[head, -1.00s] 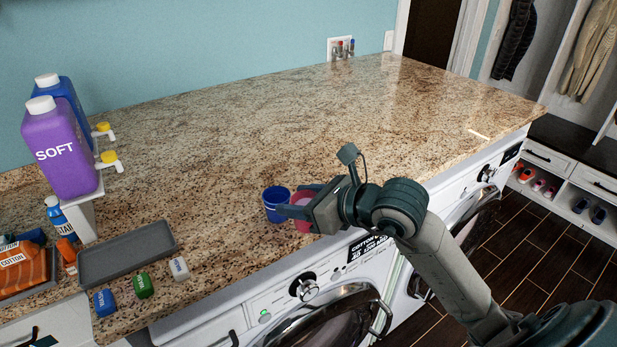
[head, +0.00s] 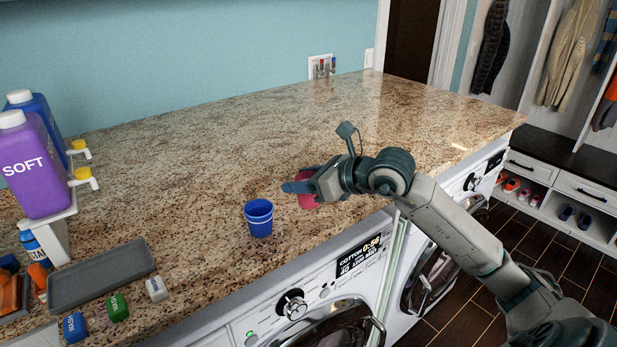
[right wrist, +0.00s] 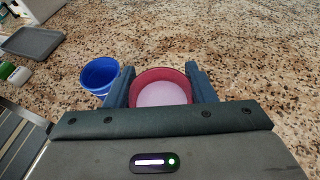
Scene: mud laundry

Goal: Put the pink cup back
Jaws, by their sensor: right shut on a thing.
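The pink cup (head: 308,202) is between the fingers of my right gripper (head: 298,187), which is shut on it, over the granite counter near its front edge. In the right wrist view the pink cup (right wrist: 160,88) is upright between both fingers, with a pale pink content or inner bottom showing. I cannot tell whether its base touches the counter. A blue cup (head: 259,218) stands on the counter to the left of the pink cup, apart from it; it also shows in the right wrist view (right wrist: 100,75). My left gripper is not in view.
A grey tray (head: 103,276) lies at the left, with blue, green (head: 117,308) and white small blocks before it. The purple SOFT bottle (head: 33,165) and a blue bottle are on a stand at far left. The back and right of the counter (head: 400,110) are clear.

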